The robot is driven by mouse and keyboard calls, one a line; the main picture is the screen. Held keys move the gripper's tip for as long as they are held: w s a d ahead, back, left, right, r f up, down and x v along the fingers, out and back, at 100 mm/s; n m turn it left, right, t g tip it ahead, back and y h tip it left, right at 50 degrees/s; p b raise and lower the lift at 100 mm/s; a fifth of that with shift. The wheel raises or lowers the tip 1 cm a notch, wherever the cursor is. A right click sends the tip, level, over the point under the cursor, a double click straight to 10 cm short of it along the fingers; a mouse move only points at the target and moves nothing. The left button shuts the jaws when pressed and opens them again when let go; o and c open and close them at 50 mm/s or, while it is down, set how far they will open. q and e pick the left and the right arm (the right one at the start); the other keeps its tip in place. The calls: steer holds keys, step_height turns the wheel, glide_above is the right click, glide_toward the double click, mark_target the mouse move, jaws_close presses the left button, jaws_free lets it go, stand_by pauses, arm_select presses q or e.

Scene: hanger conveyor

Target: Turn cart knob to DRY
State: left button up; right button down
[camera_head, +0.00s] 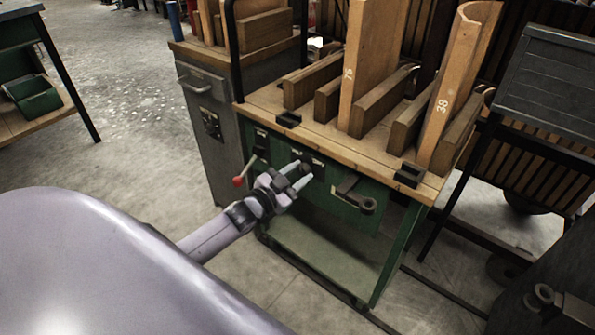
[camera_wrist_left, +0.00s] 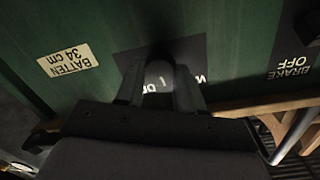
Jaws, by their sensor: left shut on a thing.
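The cart knob (camera_wrist_left: 158,76) is a dark round knob on a black label plate (camera_wrist_left: 196,50) on the green cart front. A small white mark shows on the knob. Only parts of the plate's letters show, so I cannot tell which word the knob points at. My left gripper (camera_head: 302,177) reaches the green panel (camera_head: 335,172) from the lower left in the head view. In the left wrist view its two fingers (camera_wrist_left: 158,90) sit on either side of the knob, shut on it. My right gripper is not in view.
A red-tipped lever (camera_head: 239,181) is left of the gripper. A dark brake lever (camera_head: 357,193) is to its right. Wooden boards (camera_head: 365,65) stand in slots on the cart top (camera_head: 320,132). A grey cabinet (camera_head: 207,115) adjoins on the left. Floor is open at left.

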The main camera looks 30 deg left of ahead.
arm_select(q)
steer(key=m, duration=0.2)
steer(key=shift+m, duration=1.6)
steer(key=shift+d+f+m+y, duration=0.1)
steer(key=shift+m+y, duration=0.2)
steer(key=shift+m, duration=2.1)
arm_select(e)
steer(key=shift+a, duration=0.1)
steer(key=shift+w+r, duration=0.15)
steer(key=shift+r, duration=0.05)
arm_select(q)
steer(key=o, duration=1)
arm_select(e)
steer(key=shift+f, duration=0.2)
arm_select(q)
steer(key=shift+o, duration=0.2)
